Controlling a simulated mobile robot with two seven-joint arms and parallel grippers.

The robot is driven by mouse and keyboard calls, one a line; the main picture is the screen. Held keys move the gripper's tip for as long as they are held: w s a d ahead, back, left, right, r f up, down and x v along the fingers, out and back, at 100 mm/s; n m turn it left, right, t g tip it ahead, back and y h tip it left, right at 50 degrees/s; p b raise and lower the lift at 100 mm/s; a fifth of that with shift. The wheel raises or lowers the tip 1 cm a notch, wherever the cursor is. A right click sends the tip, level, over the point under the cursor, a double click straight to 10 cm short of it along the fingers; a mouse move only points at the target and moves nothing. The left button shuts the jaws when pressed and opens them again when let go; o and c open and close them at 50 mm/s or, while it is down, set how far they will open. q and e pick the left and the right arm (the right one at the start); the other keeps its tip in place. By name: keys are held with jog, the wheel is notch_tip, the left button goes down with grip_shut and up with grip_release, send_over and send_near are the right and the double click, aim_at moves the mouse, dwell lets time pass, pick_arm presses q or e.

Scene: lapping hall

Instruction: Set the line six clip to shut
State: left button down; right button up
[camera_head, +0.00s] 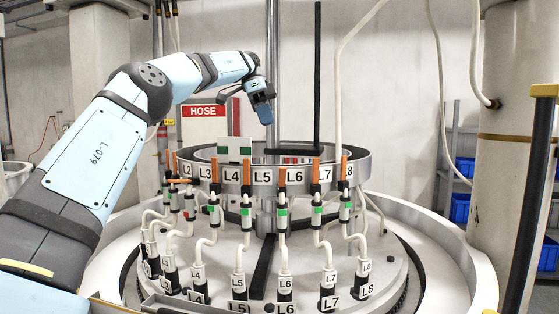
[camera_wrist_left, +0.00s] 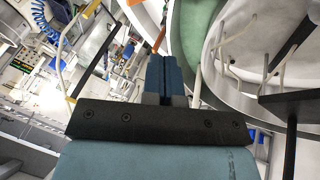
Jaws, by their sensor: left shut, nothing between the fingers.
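The line six hose (camera_head: 284,255) rises from the lower L6 socket to a black fitting with a green band (camera_head: 282,212). Above it an upright orange piece (camera_head: 282,176) stands at the ring, just left of the upper L6 label (camera_head: 295,176). Which part is the clip, and its exact setting, is too small to tell. My left gripper (camera_head: 263,110) is shut and empty, pointing down above the ring and apart from the L6 fitting. In the left wrist view its blue fingers (camera_wrist_left: 165,82) are together. My right gripper is not in view.
Similar orange-topped lines L5 (camera_head: 246,178) and L7 (camera_head: 316,172) flank line six closely. A sideways orange piece (camera_head: 181,181) shows at the left. A black upright post (camera_head: 318,80) and a HOSE sign (camera_head: 204,112) stand behind. A round pillar (camera_head: 515,120) stands at right.

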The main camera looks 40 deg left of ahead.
pick_arm(q)
send_near(284, 175)
notch_tip(284, 175, down, 4)
jog(key=w, duration=0.3)
jog(key=shift+s+d+f, duration=0.4)
jog(key=shift+s+d, duration=0.2)
jog(key=shift+d, duration=0.05)
jog(key=shift+s+d+f, duration=0.25)
jog(key=shift+s+d, duration=0.15)
jog(key=shift+s, duration=0.05)
jog(key=shift+f, duration=0.2)
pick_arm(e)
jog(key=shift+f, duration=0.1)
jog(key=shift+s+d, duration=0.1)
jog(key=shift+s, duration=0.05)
pick_arm(q)
jog(key=shift+f, duration=0.1)
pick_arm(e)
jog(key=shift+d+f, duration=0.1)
